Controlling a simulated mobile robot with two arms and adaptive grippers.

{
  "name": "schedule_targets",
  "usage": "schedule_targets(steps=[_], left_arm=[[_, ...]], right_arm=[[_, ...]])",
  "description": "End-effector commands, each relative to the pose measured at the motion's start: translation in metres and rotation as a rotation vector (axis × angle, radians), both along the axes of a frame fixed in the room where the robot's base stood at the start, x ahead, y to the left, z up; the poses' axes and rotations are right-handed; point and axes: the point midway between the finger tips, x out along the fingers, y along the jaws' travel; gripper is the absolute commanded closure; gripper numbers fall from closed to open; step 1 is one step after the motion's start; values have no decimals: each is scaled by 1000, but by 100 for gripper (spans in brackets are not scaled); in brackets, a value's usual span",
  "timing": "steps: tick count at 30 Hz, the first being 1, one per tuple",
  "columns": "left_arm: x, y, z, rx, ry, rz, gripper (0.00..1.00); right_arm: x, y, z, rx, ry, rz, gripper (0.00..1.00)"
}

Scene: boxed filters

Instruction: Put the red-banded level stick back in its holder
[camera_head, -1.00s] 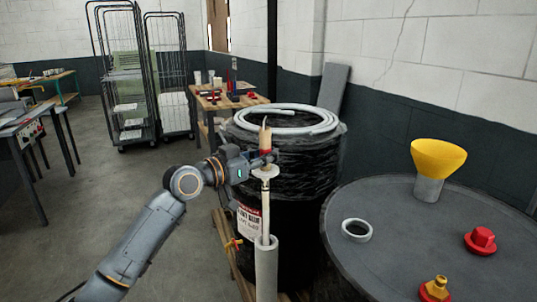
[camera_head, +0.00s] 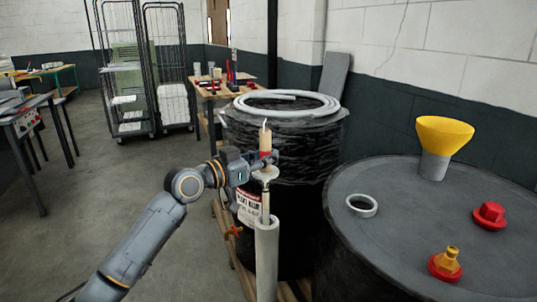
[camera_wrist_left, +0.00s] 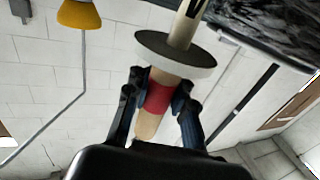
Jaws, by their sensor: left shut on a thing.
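The level stick (camera_head: 265,143) is upright, with a wooden top, a red band, a pale collar below it and a thin pale shaft. The holder is a grey upright tube (camera_head: 267,262) in front of the black-wrapped drum. The shaft's lower end meets the tube's mouth and appears to be inside it; its tip is hidden. My left gripper (camera_head: 262,162) is shut on the stick above the collar. In the left wrist view, the fingers flank the red band (camera_wrist_left: 158,98), with the collar (camera_wrist_left: 176,54) beyond them. My right gripper is not in view.
The wrapped drum (camera_head: 300,215) carries a coiled pale hose (camera_head: 333,105). A grey drum top (camera_head: 400,225) at right holds a yellow funnel (camera_head: 443,135), a ring (camera_head: 361,205), a red cap (camera_head: 489,215) and a red-and-brass fitting (camera_head: 445,263). Open floor lies left.

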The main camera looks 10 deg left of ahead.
Motion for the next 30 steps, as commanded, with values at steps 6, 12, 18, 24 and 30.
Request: schedule_targets(steps=[6, 12, 18, 24, 30], left_arm=[[0, 0, -7, 0, -1, 0, 100], [0, 0, -7, 0, -1, 0, 100], [0, 0, -24, 0, 0, 0, 100], [0, 0, -38, 1, -1, 0, 100], [0, 0, -47, 0, 0, 0, 100]], right_arm=[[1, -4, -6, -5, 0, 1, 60], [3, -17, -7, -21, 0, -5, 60], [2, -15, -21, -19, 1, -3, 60], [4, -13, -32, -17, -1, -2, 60], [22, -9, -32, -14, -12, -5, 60]])
